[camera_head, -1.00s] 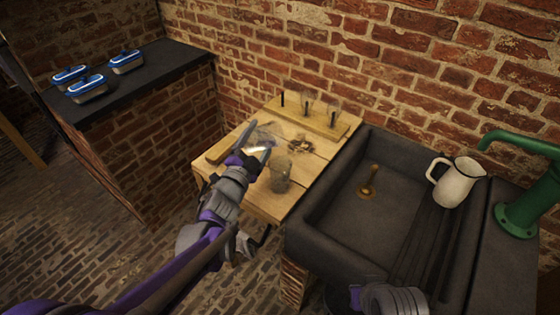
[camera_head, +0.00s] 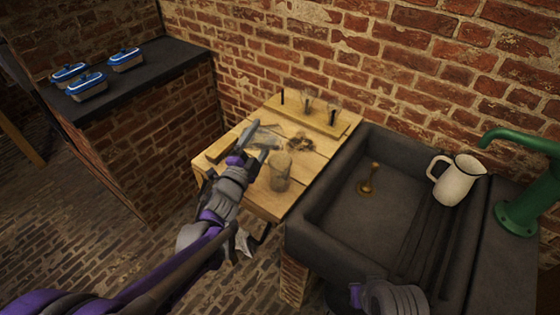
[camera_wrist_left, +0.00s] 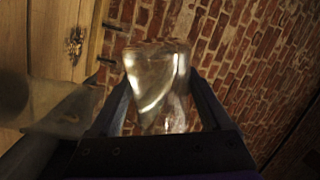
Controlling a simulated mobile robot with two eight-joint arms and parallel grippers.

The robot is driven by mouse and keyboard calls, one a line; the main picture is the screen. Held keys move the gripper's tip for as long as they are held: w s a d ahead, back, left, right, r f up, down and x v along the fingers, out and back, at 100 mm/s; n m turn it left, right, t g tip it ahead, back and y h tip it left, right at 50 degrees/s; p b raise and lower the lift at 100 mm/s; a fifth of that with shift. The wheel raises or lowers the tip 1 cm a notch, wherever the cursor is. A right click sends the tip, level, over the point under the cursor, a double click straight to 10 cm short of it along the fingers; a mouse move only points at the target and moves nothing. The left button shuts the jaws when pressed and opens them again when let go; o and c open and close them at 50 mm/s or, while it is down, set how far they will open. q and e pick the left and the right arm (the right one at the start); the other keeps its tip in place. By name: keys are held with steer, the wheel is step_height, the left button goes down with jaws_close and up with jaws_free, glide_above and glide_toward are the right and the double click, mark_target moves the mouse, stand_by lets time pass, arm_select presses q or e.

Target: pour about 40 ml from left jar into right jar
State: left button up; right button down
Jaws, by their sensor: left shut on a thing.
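My left gripper (camera_head: 252,141) is shut on a clear glass jar, the left jar (camera_wrist_left: 155,78), above the wooden table. In the left wrist view this jar lies between the two fingers and holds clear liquid or strong reflections; I cannot tell which. In the head view it is faint and looks tipped over. The right jar (camera_head: 279,172) stands upright on the table near its front right edge, just right of and below my gripper. It also shows, tilted by the camera, in the left wrist view (camera_wrist_left: 62,108). Its liquid level is unclear. My right gripper's fingers are out of view.
A wooden rack (camera_head: 308,121) with dark rods and small glass pieces lies at the table's back. A dark sink (camera_head: 330,205) adjoins on the right, with a white jug (camera_head: 457,182) and green tap (camera_head: 520,200). Blue-lidded boxes (camera_head: 126,60) sit on the left counter.

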arm_select(q)
steer(key=shift+a, duration=0.35)
steer(key=shift+w+a+f+m, duration=0.1)
steer(key=shift+w+a+m, duration=0.3)
steer(key=shift+a, duration=0.15)
stand_by(0.3)
steer(key=shift+a+m, duration=0.1)
steer(key=shift+m, duration=0.2)
stand_by(0.7)
steer(key=n, duration=0.1)
steer(key=r+n, duration=0.1)
steer(key=n, duration=0.1)
steer(key=shift+f+n+y, duration=0.2)
steer(key=shift+n+y, duration=0.2)
steer(key=shift+n, duration=0.5)
steer(key=shift+f+n+b, duration=0.3)
steer(key=shift+n+b, duration=0.2)
steer(key=shift+n, duration=0.1)
steer(key=shift+f+n, duration=0.15)
steer(key=shift+n, duration=0.35)
